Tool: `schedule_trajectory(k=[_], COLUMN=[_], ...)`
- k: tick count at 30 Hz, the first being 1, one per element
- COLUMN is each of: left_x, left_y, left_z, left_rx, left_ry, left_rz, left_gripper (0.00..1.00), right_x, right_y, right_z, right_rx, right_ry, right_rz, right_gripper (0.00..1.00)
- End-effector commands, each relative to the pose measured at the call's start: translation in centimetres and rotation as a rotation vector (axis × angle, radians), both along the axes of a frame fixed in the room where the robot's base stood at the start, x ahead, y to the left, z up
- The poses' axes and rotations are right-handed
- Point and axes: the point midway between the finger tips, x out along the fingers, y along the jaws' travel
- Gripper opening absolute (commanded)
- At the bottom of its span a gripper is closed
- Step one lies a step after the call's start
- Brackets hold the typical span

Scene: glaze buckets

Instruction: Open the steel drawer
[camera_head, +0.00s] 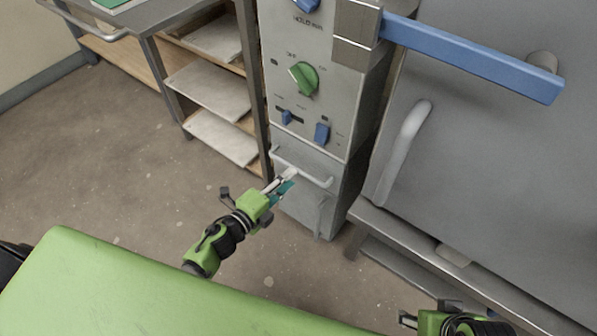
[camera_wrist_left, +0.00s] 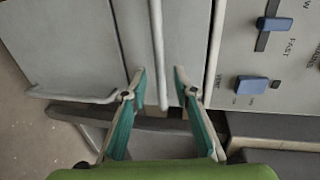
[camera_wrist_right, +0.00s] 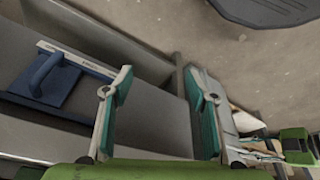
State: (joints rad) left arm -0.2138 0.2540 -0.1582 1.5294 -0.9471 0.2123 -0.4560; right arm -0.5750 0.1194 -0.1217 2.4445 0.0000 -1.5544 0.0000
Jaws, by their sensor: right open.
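The steel drawer (camera_head: 322,172) is the grey front below the knob panel, and it looks closed. Its light bar handle (camera_head: 303,168) runs across the front. My left gripper (camera_head: 284,180) is at this handle. In the left wrist view the drawer handle (camera_wrist_left: 158,50) runs upright in the picture, its end between the spread fingers of my left gripper (camera_wrist_left: 163,92). I see no finger closed on it. My right gripper (camera_wrist_right: 160,95) is open and empty in its wrist view. Only part of it shows at the bottom right of the head view.
The control panel (camera_head: 335,108) with a green knob (camera_head: 303,78) and blue switches is above the drawer. A lower handle (camera_head: 319,215) is below it. A large grey door with a blue lever (camera_head: 470,55) stands right. Shelves (camera_head: 210,90) stand left. Floor is clear at left.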

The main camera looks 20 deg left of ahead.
Motion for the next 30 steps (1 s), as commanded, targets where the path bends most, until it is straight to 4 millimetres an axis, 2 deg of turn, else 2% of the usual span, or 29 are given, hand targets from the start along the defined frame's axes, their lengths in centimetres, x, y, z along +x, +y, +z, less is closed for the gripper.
schedule_trajectory(k=[3,9,21,23,24,25,30], left_x=[2.3,4.5,5.2,5.2,5.2,5.2,5.2], left_y=[-0.8,-1.6,-1.9,-1.9,-1.9,-1.9,-1.9], left_z=[-0.6,-1.1,-1.2,-1.2,-1.2,-1.2,-1.1], left_rx=[-0.002,-0.001,-0.002,-0.002,-0.002,-0.002,-0.002], left_ry=[-0.002,-0.001,0.001,0.001,0.001,0.001,0.001], left_rz=[0.0,0.001,0.0,0.0,0.0,0.0,0.0], left_gripper=[0.27,0.27,0.27,0.14,0.03,0.0,0.0], right_x=[-0.2,-0.3,-0.3,-0.3,-0.3,-0.3,-0.3], right_y=[-0.1,-0.1,-0.1,-0.1,-0.1,-0.1,-0.1], right_z=[0.4,0.1,0.1,0.1,0.1,0.1,0.1], right_rx=[0.0,0.0,0.0,0.0,0.0,0.0,0.0], right_ry=[-0.004,-0.004,-0.004,-0.004,-0.003,-0.004,-0.004], right_rz=[0.0,0.0,0.0,0.0,0.0,0.0,0.0], right_gripper=[0.53,0.53,0.53,0.53,0.53,0.53,0.53])
